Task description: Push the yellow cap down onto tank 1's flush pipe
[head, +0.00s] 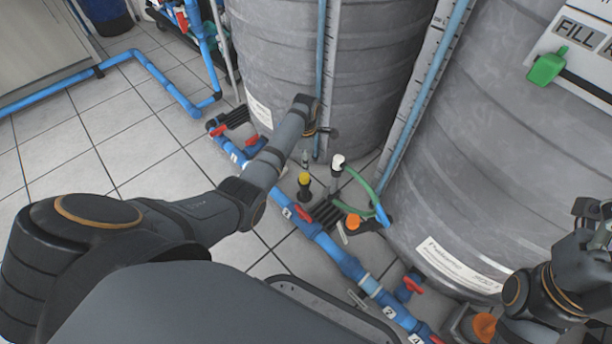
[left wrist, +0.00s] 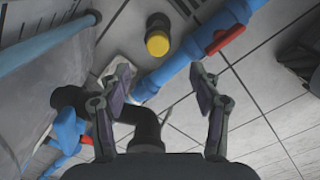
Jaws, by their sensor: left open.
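The yellow cap (head: 304,179) sits on top of a short black upright piece (head: 304,194) on the floor by the blue pipe. I cannot tell how far down it is seated. In the left wrist view the yellow cap (left wrist: 158,43) faces me, beyond the fingertips and apart from them. My left gripper (left wrist: 160,82) is open with nothing between its fingers. In the head view my left arm reaches over toward the left tank (head: 335,60), and its fingers are not clear. My right gripper (head: 597,225) is at the right edge, partly cut off, its jaws unclear.
A blue pipe (head: 325,243) with red valve handles (head: 302,213) runs along the floor in front of the tanks. A white-topped pipe (head: 338,163) and a green hose (head: 352,178) stand right of the cap. An orange piece (head: 353,222) lies nearby.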

